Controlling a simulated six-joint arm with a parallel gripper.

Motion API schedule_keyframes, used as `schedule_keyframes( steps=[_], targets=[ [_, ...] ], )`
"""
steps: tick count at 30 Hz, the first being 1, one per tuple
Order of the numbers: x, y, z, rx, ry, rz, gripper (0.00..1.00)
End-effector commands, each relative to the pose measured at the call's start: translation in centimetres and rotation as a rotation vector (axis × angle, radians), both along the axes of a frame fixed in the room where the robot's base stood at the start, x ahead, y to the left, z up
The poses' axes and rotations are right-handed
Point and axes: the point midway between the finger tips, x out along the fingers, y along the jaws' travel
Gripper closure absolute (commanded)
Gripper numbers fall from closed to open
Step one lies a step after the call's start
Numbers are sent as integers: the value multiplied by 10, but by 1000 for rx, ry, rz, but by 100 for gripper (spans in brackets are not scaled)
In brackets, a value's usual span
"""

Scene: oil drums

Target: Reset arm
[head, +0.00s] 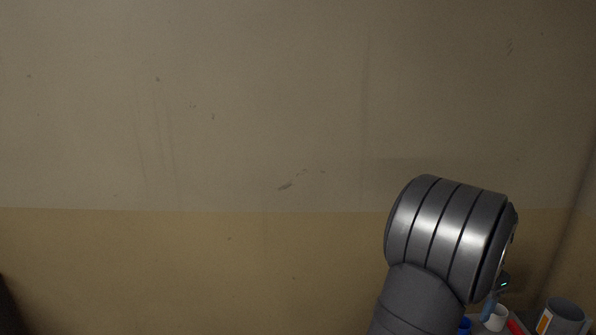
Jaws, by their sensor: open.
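My arm's grey metal joint and link stand at the lower right of the head view, against the wall. A small dark part with a teal light shows just behind the joint's right side. My gripper's fingers cannot be made out in this view; the joint may hide them.
At the bottom right corner are a grey cylindrical container (566,314) with an orange mark, a white round item (497,318), a red item (516,327) and a blue item (465,326), partly cut off. A scuffed two-tone wall (200,150) fills the rest.

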Motion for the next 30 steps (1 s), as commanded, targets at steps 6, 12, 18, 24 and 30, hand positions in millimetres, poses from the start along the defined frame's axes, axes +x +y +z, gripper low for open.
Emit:
schedule_keyframes(
  steps=[6, 12, 18, 24, 30],
  targets=[
    [-41, 4, 13, 0, 0, 1, 32],
    [-79, -2, 4, 0, 0, -11, 32],
    [-116, -8, -11, 1, 0, -28, 32],
    [-154, -11, -25, 1, 0, -44, 32],
    [-169, -10, -55, 3, 2, -48, 32]
  ],
)
